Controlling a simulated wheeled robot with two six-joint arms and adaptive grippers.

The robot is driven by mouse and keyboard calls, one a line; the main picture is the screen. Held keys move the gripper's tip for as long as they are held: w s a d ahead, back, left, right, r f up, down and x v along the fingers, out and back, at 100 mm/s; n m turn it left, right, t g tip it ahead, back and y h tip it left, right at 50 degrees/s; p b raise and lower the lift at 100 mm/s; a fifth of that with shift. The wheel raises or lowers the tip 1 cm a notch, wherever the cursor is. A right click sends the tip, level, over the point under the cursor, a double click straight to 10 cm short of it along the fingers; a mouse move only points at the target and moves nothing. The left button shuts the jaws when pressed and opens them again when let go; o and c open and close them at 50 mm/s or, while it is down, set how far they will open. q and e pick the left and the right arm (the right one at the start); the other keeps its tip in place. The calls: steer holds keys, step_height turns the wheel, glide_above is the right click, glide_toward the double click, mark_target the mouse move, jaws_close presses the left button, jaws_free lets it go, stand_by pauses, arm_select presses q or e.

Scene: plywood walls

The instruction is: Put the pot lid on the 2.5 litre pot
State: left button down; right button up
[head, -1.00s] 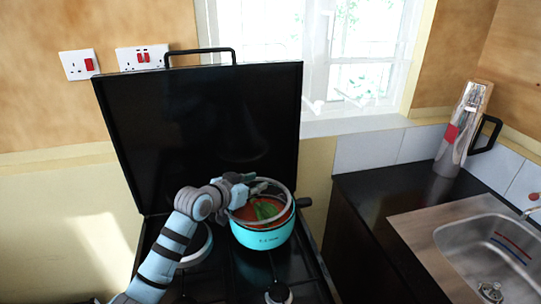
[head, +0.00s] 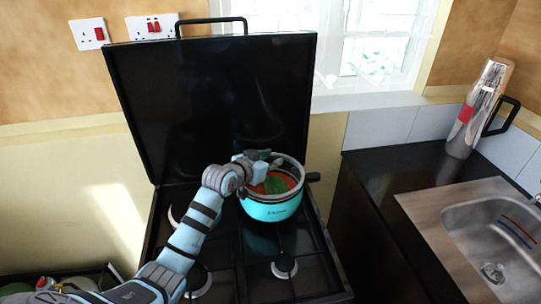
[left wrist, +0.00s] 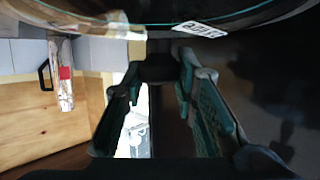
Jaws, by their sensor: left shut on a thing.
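The turquoise pot (head: 272,211) stands on a back burner of the black hob, with red food and a green leaf in it. The pot lid (head: 293,164), clear glass with a thin grey rim, is over the pot's mouth. I cannot tell whether its rim touches the pot. My left gripper (head: 262,157) is shut on the lid at the pot's far side. In the left wrist view the lid (left wrist: 120,22) crosses the top, with a small white label, beyond the gripper fingers (left wrist: 160,85). My right gripper is not in view.
The hob's raised black cover (head: 215,95) stands behind the pot. The front burners (head: 284,267) are free. To the right are a dark worktop (head: 375,180), a steel sink (head: 490,240) and a shiny flask (head: 478,110). A tray of items (head: 60,283) shows at lower left.

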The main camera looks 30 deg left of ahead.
arm_select(q)
steer(key=shift+f, duration=0.1)
stand_by(0.3)
steer(key=shift+p, duration=0.4)
steer(key=shift+f, duration=0.3)
steer(key=shift+f+b, duration=0.35)
steer(key=shift+f, duration=0.05)
steer(key=c, duration=1.2)
jaws_free()
steer(key=shift+s, duration=0.1)
steer(key=v, duration=1.2)
